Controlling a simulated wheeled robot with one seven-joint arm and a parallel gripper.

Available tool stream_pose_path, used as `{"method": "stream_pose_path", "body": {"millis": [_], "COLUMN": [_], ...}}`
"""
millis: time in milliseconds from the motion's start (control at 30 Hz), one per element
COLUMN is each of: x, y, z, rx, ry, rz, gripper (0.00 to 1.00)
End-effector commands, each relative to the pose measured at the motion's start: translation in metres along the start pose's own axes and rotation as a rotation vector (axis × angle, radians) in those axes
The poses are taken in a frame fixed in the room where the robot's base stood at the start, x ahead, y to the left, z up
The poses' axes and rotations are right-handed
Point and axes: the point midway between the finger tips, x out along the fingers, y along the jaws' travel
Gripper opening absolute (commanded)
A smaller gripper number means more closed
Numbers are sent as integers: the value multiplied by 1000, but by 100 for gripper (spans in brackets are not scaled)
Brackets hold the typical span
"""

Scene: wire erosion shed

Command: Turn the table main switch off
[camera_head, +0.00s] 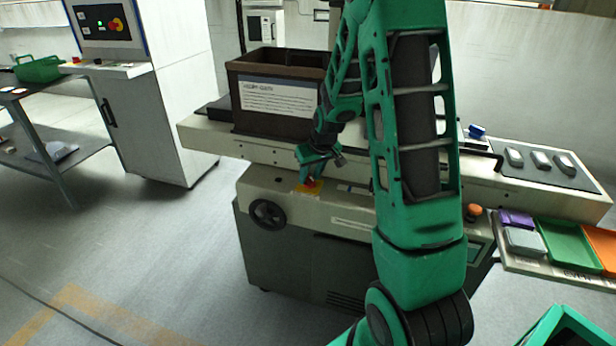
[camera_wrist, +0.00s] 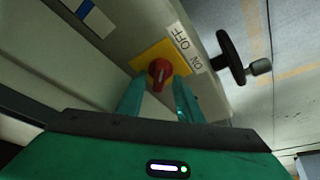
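The main switch is a red rotary knob (camera_wrist: 160,72) on a yellow plate (camera_wrist: 150,54), on the machine's front panel. In the wrist view a white label (camera_wrist: 186,50) beside the plate reads OFF and ON. I cannot tell for certain which word the knob points at. My gripper (camera_wrist: 158,88) is open, with one green finger on either side of the knob and a gap showing at each side. In the head view my gripper (camera_head: 316,170) is right above the yellow plate (camera_head: 302,187) and partly hides the red knob (camera_head: 311,183).
A black handwheel (camera_head: 268,214) sits left of the switch; an orange button (camera_head: 474,210) is to its right. A brown bin (camera_head: 250,118) stands on the machine table behind my gripper. Coloured trays (camera_head: 570,243) are at the right.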

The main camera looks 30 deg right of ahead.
Motion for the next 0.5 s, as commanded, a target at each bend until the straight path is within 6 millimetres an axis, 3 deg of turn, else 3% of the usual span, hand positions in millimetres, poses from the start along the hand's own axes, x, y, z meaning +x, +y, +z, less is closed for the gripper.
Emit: {"method": "stream_pose_path", "body": {"millis": [267,500], "x": [-3,-32], "y": [0,0], "z": [0,-1], "rx": [1,1], "ry": [2,5], "rz": [1,2], "gripper": [33,33]}}
